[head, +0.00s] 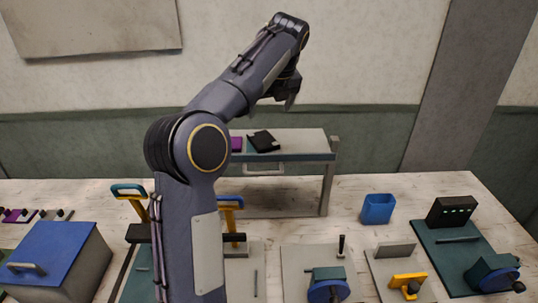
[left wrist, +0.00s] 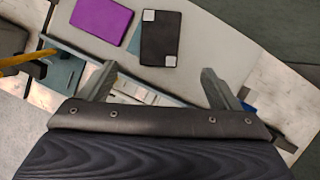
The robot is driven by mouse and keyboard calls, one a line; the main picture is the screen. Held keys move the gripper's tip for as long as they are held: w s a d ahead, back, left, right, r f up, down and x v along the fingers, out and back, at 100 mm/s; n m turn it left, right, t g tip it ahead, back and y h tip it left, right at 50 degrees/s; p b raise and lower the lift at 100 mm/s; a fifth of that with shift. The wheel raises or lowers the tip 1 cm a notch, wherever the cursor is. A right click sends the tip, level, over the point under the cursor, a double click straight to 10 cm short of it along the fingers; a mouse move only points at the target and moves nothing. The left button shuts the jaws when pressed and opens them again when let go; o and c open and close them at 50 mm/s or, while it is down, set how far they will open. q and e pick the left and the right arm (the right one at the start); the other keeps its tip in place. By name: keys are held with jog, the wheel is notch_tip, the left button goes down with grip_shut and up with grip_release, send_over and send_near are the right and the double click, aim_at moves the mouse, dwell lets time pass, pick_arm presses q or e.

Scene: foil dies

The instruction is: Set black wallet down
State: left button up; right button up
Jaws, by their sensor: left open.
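The black wallet (head: 263,141) lies flat on the top of a grey raised shelf (head: 303,141) at the back of the table. In the left wrist view the black wallet (left wrist: 158,38) has two pale square patches at opposite corners. My right gripper is not in view.
A purple flat item (left wrist: 101,18) lies left of the wallet, with a teal patch between them. The shelf top right of the wallet is bare.

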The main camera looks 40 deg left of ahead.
pick_arm(q)
jog(key=s+d+f+n+t+h, duration=0.1)
jog(key=s+d+f+n+h, duration=0.1)
jog(key=s+d+f+n, duration=0.4)
jog(key=s+d+f+n+t+h, duration=0.1)
jog(key=s+d+f+n+h, duration=0.2)
jog(key=s+d+f+n, duration=0.3)
jog(key=s+d+f+n+t+h, duration=0.1)
jog(key=s+d+f+n+h, duration=0.1)
jog(key=s+d+f+n, duration=0.4)
jog(key=s+d+n, duration=0.2)
jog(key=s+n, duration=0.1)
jog(key=s, duration=0.2)
jog(key=s+d+n, duration=0.3)
jog(key=s+n, duration=0.1)
jog(key=s, duration=0.2)
jog(key=shift+s+t+h, duration=0.3)
jog(key=shift+h, duration=0.1)
